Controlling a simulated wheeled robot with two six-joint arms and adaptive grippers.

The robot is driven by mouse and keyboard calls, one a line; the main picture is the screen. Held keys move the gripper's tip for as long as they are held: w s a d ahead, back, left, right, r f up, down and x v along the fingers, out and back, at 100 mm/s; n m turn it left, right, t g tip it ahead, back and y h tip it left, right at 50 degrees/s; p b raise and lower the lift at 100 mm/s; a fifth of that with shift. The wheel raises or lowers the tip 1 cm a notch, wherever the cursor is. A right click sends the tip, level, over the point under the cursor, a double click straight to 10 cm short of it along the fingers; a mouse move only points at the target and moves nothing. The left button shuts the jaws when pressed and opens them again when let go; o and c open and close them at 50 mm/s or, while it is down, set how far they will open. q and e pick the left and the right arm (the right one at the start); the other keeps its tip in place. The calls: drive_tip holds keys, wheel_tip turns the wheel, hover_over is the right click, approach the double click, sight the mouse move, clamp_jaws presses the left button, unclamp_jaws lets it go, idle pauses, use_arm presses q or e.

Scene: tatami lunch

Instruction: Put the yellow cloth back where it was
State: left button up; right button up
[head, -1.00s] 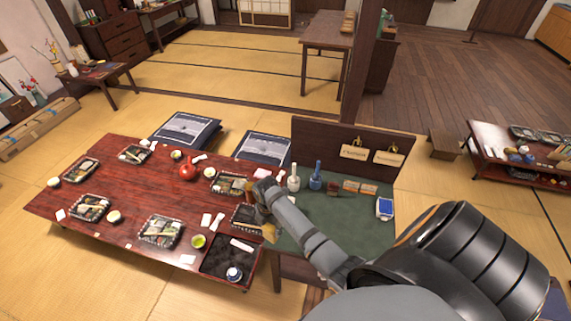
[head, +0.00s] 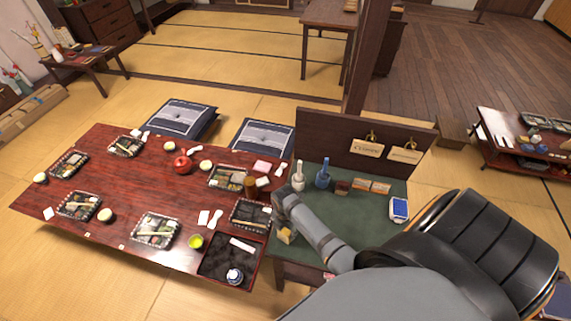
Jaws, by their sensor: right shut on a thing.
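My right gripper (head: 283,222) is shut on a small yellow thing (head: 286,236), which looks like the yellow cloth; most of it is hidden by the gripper. They show over the left edge of the green-topped desk (head: 340,222), beside the right end of the red lunch table (head: 140,195). I cannot tell whether the cloth touches the desk top. My left gripper is not in view.
On the desk stand a white bottle (head: 298,177), a blue bottle (head: 322,176), small boxes (head: 372,186) and a blue-screened device (head: 399,208). A dark tray (head: 216,268) and a bento box (head: 249,213) lie left of my gripper. An upright board (head: 340,147) backs the desk.

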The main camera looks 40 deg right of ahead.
sight(285, 230)
drive_tip(key=shift+s+a+r, duration=0.1)
drive_tip(key=shift+a, duration=0.1)
drive_tip(key=shift+s, duration=0.1)
drive_tip(key=o, duration=1.1)
drive_tip(key=shift+d, duration=0.1)
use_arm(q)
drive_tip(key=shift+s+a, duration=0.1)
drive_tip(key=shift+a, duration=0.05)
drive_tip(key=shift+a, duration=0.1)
use_arm(e)
drive_tip(key=shift+r, duration=0.15)
use_arm(q)
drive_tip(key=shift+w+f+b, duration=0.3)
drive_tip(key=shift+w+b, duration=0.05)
drive_tip(key=shift+b, duration=0.05)
use_arm(e)
wheel_tip(285, 230, up, 12)
drive_tip(key=shift+f, duration=0.1)
